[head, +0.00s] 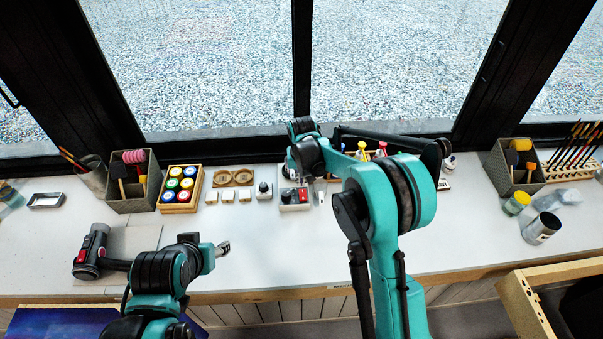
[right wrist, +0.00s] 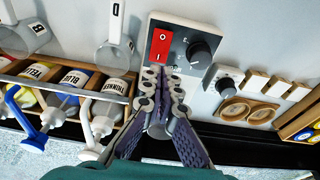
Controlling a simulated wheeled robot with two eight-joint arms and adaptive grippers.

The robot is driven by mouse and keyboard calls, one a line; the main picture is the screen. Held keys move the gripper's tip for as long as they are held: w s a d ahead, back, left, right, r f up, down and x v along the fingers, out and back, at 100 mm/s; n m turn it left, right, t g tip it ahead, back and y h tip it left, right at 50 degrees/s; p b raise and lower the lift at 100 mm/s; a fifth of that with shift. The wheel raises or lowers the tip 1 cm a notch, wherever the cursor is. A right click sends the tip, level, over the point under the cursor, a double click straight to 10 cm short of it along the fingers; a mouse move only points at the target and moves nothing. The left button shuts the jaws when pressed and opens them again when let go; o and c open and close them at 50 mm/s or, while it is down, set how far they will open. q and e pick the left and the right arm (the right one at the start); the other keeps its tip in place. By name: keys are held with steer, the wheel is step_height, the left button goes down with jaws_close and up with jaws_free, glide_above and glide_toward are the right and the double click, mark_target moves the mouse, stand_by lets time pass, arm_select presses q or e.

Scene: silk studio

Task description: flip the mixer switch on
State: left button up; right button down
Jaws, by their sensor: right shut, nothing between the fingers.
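The mixer box (head: 294,207) is a small grey unit on the white counter, with a red rocker switch (head: 303,194) and a black knob. In the right wrist view the red switch (right wrist: 160,43) carries a white O mark, beside the black knob (right wrist: 198,53). Which way the rocker is tilted I cannot tell. My right gripper (right wrist: 160,76) is shut and empty, its tips just below the switch at the box's edge; contact is unclear. In the head view my right arm partly hides this area. My left gripper (head: 222,248) is over the counter's front, its jaws too small to read.
A smaller knob box (head: 264,191) stands left of the mixer, near white blocks and a wooden tray with round dishes (head: 233,178). A rack of bottles (right wrist: 70,85) and glass funnels (right wrist: 115,50) are close on the gripper's other side. A paint-jar crate (head: 180,189) stands farther left.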

mark_target(301, 189)
steer(key=shift+w+f, duration=0.15)
steer(key=shift+f, duration=0.65)
steer(key=shift+w+f, duration=0.1)
steer(key=shift+f, duration=0.65)
